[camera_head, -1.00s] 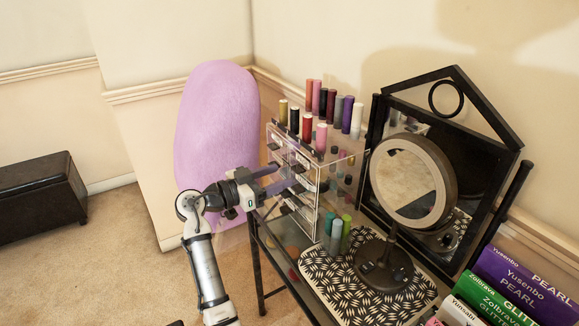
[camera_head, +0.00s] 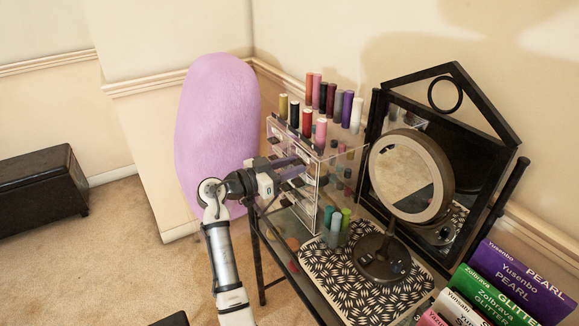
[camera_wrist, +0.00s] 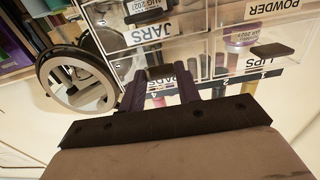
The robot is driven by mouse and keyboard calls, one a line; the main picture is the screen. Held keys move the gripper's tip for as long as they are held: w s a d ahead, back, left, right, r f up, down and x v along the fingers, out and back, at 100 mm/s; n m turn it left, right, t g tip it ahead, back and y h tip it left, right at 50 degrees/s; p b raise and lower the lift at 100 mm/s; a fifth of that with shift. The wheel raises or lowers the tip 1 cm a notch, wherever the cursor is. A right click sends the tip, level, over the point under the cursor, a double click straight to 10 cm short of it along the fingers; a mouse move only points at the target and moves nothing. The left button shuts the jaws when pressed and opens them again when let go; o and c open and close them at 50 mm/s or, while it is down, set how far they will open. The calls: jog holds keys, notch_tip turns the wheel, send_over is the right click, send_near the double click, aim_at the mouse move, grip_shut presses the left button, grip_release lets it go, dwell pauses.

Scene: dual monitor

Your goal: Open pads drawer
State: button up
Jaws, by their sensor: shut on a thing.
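A clear drawer organizer (camera_head: 322,185) stands on the glass table and holds several stacked drawers with dark handles. In the wrist view, the pads drawer's label (camera_wrist: 160,88) shows upside down between my gripper's fingers, partly covered. My gripper (camera_wrist: 161,76) is shut on the pads drawer's dark handle (camera_wrist: 160,72). In the head view my gripper (camera_head: 292,167) reaches the organizer's front from the left, and its fingertips are hard to make out. How far the pads drawer stands out cannot be told.
The jars drawer label (camera_wrist: 149,33) and lips drawer label (camera_wrist: 262,61) are close to my gripper. Lipstick tubes (camera_head: 320,92) stand on the organizer. A round mirror (camera_head: 404,172) and bottles (camera_head: 335,228) stand to its right. A purple chair back (camera_head: 215,125) is behind my arm.

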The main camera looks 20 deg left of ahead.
grip_shut()
jog(key=shift+s+a, duration=0.1)
jog(key=b+v, duration=0.6)
jog(key=v, duration=0.5)
jog(key=o, duration=1)
grip_release()
